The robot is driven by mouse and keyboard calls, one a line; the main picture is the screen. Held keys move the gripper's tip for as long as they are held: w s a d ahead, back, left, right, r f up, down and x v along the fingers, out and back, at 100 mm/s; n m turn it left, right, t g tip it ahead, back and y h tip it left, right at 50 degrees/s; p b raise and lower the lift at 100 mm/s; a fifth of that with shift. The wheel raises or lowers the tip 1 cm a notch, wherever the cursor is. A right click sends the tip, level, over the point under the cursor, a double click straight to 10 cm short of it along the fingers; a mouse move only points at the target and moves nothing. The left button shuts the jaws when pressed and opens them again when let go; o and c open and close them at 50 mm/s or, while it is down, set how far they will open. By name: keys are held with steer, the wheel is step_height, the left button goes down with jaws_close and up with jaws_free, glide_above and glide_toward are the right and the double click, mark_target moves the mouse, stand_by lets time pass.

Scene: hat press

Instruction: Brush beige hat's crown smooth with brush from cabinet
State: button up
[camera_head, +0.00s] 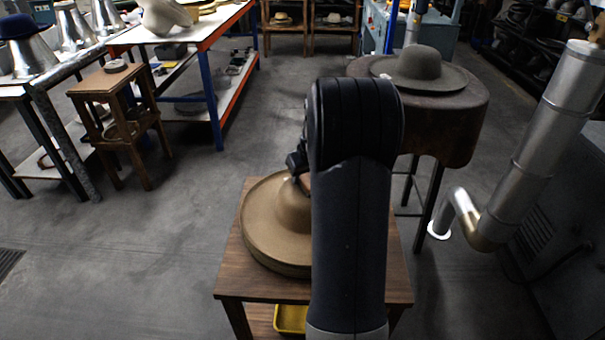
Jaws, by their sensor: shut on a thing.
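The beige hat (268,225) lies brim down on a small brown wooden table (262,288), with its crown up. My arm stands in front and covers the right part of the hat. My gripper (297,165) shows only as a small dark piece left of my arm, above the crown's upper left side. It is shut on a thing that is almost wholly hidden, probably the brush. I cannot tell whether that thing touches the crown. No cabinet can be made out for certain.
A grey hat (419,68) rests on a dark rounded stand (465,115) behind on the right. A silver pipe (545,140) stands at right. A wooden stool (95,85) and a blue-legged workbench (205,35) are at left. A yellow tray (290,319) sits under the table. Floor left of the table is clear.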

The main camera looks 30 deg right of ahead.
steer(key=shift+s+a+f+b, duration=0.1)
steer(key=shift+s+b, duration=0.15)
steer(key=shift+s, duration=0.65)
steer(key=shift+s+a+f+b, duration=0.1)
steer(key=shift+s+b, duration=0.15)
steer(key=shift+s, duration=0.6)
steer(key=shift+w, duration=0.1)
steer(key=shift+w+d+p, duration=0.15)
steer(key=shift+w+p, duration=0.2)
steer(key=shift+w, duration=0.7)
steer(key=shift+r, duration=0.1)
steer(key=shift+r+p, duration=2.9)
steer(key=shift+r, duration=1.2)
